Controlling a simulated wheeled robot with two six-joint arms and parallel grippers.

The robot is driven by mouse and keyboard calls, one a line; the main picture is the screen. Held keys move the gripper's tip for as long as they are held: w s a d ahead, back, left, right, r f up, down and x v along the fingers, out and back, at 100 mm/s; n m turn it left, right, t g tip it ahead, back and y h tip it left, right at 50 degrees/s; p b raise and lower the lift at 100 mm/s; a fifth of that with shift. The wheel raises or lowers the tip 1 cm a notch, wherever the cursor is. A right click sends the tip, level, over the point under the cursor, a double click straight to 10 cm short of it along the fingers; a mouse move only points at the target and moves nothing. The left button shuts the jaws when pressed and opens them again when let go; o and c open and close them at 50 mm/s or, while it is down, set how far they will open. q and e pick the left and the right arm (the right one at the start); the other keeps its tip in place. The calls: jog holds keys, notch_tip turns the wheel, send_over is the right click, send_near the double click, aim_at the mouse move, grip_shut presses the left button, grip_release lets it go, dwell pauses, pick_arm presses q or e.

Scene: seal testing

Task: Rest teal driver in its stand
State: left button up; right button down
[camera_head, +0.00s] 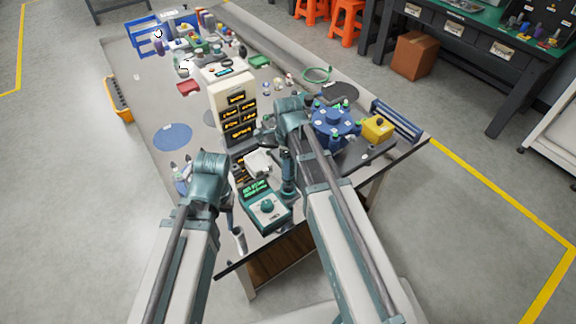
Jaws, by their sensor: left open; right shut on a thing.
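The teal driver (288,187) stands roughly upright just right of the teal meter near the table's front edge. My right gripper (281,160) is shut on it; the arm hides much of the grip. I cannot tell whether its lower end touches anything. I cannot pick out the driver's stand with certainty; it may be hidden behind the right arm. My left gripper (184,180) is open over the left front of the table, apart from the driver, with its fingers partly hidden by the wrist.
A teal meter (267,208) with a dial sits between my arms. A blue round fixture (333,125) and a yellow box (377,128) are at right.

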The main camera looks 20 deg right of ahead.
jog(key=shift+f, duration=0.25)
jog(key=shift+c, duration=1.3)
grip_release()
jog(key=shift+r, duration=0.1)
jog(key=shift+r+p, duration=2.45)
jog(key=shift+r, duration=0.05)
jog(key=shift+f, duration=0.1)
